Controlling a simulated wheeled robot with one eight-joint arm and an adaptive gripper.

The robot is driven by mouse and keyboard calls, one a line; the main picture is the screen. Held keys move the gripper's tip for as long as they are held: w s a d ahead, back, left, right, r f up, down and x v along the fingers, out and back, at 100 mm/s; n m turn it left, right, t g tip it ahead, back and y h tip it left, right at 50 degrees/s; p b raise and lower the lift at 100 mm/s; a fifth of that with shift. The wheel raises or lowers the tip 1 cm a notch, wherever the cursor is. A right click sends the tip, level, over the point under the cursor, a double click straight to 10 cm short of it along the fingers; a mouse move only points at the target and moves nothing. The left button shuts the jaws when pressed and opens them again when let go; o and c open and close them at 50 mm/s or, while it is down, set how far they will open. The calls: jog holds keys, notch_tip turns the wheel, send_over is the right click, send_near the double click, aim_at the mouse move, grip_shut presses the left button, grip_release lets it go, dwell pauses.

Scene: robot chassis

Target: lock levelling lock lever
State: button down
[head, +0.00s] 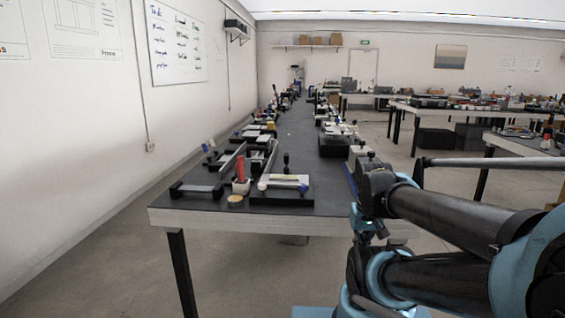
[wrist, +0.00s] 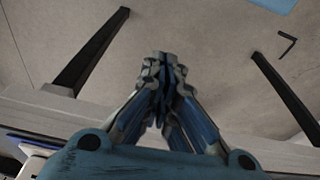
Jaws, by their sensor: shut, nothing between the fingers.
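My gripper (wrist: 164,75) shows in the wrist view with its fingertips together and nothing between them. Below it in that view are the floor and table legs. In the head view my arm reaches in from the right, beside the near end of the long table; I cannot make out the gripper's fingers there. A levelling lock lever cannot be told for certain. A white plate fixture (head: 279,189) with a black base, a black upright knob and a blue part stands near the table's front edge. My gripper is apart from it.
The long dark-topped table (head: 214,202) runs away from me, crowded with small fixtures. Other tables are at the right. The floor in front is clear.

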jog(key=shift+r, duration=0.1)
jog(key=w+a+r+n+t, duration=0.1)
jog(key=w+a+r+n, duration=0.4)
jog(key=w+n, duration=0.3)
jog(key=w+a+r+n+t, duration=0.1)
jog(key=w+a+r+n, duration=0.4)
jog(key=w+r+n, duration=0.1)
jog(key=w+a+r+n+h, duration=0.1)
jog(key=w+a+r+n, duration=0.4)
jog(key=w+n, duration=0.4)
jog(key=shift+w+a+r+n+t, duration=0.1)
jog(key=shift+w+r+n+t, duration=0.25)
jog(key=shift+w+r, duration=0.25)
jog(key=w+a+r+n+t, duration=0.1)
jog(key=w+a+n, duration=0.2)
jog(key=a, duration=0.3)
jog(key=w+a+r+n, duration=0.1)
jog(key=w+a+n, duration=0.3)
jog(key=a+n, duration=0.1)
jog(key=shift+a+r+n+t, duration=0.35)
jog(key=shift+a+r, duration=0.05)
jog(key=shift+a, duration=0.15)
